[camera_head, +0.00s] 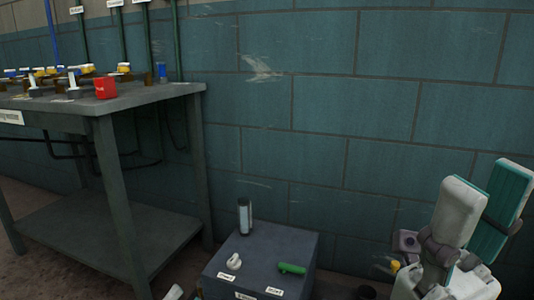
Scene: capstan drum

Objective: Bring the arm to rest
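My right gripper (487,175) is at the lower right with its two thick fingers pointing up. One finger is white and grey; the other shows a teal face and a white back. The fingers look apart, with no object visible between them. The gripper is in front of the blue tiled wall, well to the right of the dark box. My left gripper is not in view.
A dark box (265,245) carries a dark cylinder (245,216), a white hook-like piece (234,262) and a green piece (291,268). A grey workbench (150,97) at left holds a red cup (105,88) and several valve-like fittings. Wall space between is clear.

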